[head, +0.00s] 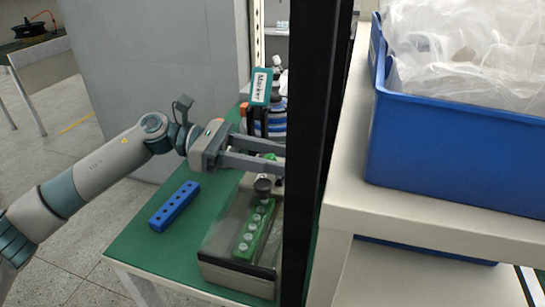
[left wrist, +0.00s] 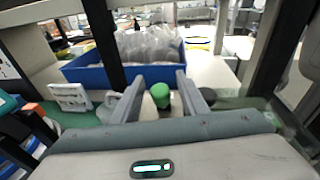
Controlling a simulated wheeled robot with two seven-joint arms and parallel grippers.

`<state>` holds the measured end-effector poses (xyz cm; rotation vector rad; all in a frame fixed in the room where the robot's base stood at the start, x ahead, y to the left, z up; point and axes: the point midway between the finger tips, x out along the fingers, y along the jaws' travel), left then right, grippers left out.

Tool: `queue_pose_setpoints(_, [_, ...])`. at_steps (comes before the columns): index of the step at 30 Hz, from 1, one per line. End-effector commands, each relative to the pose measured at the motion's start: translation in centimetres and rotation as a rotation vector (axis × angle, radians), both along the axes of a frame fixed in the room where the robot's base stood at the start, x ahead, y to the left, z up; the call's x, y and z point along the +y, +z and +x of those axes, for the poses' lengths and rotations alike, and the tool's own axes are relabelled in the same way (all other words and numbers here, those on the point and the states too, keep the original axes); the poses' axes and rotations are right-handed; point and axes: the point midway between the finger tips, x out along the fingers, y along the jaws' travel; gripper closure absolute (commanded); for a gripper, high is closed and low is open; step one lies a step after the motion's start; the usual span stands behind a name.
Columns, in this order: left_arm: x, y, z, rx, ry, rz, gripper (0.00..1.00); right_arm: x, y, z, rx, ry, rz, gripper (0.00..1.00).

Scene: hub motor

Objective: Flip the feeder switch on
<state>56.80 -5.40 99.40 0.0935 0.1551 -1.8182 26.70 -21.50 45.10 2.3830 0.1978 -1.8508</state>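My left gripper (head: 278,158) reaches in from the left above the green table, its fingertips partly behind a black post. In the left wrist view its two fingers (left wrist: 161,84) stand apart. A small green round-topped part (left wrist: 160,97) shows between them; I cannot tell whether they touch it. A bit of green (head: 270,156) also shows between the fingers in the head view. The feeder appears to be the box with a clear cover (head: 225,235), below the gripper, with a dark round knob (head: 263,185). I cannot clearly identify its switch. My right gripper is not in view.
A green strip with round pieces (head: 253,230) lies under the cover. A blue holed block (head: 174,206) lies on the table (head: 135,240). A Marker box (head: 261,88) stands behind the gripper. The black post (head: 315,130) and white shelf with blue bin (head: 450,150) bound the right.

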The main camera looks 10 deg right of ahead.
Motion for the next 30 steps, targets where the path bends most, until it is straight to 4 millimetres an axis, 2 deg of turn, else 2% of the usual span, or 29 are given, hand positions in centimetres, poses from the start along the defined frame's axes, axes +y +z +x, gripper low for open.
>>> queue_pose_setpoints(8, [0.2,0.0,0.1,0.0,0.0,0.001,0.6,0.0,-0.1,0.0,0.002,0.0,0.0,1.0])
queue_pose_setpoints(14, [1.6,0.1,0.5,0.0,0.003,0.0,0.6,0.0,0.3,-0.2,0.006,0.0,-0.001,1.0])
queue_pose_setpoints(20, [4.6,0.5,1.3,0.0,0.003,0.0,0.6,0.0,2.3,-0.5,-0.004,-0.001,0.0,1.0])
queue_pose_setpoints(24, [7.3,0.9,2.0,-0.002,0.004,0.0,0.6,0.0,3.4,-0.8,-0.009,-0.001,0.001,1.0])
queue_pose_setpoints(30, [11.2,1.5,3.0,0.0,0.004,0.0,0.6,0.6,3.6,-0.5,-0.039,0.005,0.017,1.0])
